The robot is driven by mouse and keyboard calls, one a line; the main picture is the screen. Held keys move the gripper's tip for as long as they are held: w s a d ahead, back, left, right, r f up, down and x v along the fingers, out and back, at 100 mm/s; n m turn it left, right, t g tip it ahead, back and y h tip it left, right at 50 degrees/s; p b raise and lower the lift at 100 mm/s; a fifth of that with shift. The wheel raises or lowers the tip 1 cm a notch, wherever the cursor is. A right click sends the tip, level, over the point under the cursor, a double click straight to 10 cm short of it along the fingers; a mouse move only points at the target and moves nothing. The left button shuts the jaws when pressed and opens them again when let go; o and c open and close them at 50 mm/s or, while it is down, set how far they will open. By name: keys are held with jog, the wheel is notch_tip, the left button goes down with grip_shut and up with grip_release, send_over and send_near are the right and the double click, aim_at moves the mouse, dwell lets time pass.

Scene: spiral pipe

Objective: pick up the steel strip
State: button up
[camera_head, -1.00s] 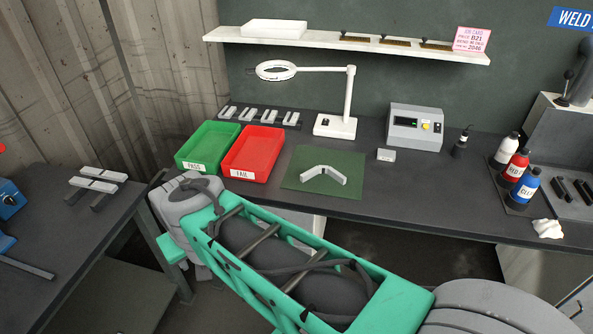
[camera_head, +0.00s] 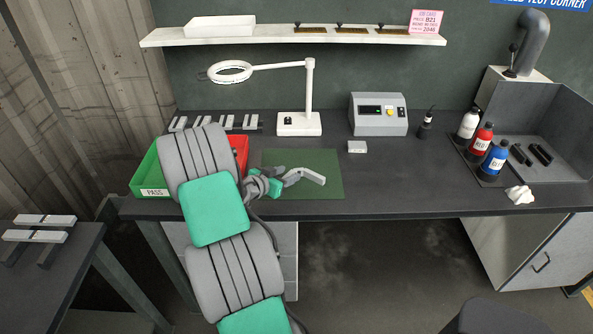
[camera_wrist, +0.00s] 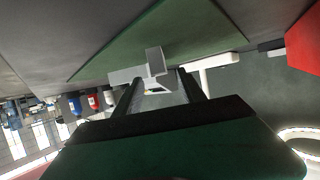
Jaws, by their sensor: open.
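The steel strip (camera_head: 308,175) is a pale grey piece with a bend in it, on the green mat (camera_head: 325,190) on the bench. Its left part is hidden behind my gripper in the head view. My gripper (camera_head: 270,184) is at the left end of the strip, low over the mat. In the wrist view my gripper (camera_wrist: 158,88) has its two dark fingers apart, and the strip (camera_wrist: 152,62) shows at and between the fingertips. I cannot tell whether the fingers touch it.
A green PASS tray (camera_head: 147,180) and a red FAIL tray (camera_head: 241,148) stand left of the mat, partly hidden by my arm. A white magnifier lamp (camera_head: 299,123) and a grey control box (camera_head: 379,115) stand behind. Bottles (camera_head: 481,140) are at right.

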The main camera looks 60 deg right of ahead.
jog(key=x, duration=0.2)
jog(key=shift+d+f, duration=0.15)
jog(key=shift+d, duration=0.2)
jog(key=shift+c, duration=0.3)
jog(key=shift+a, duration=0.1)
grip_shut()
dwell(0.6)
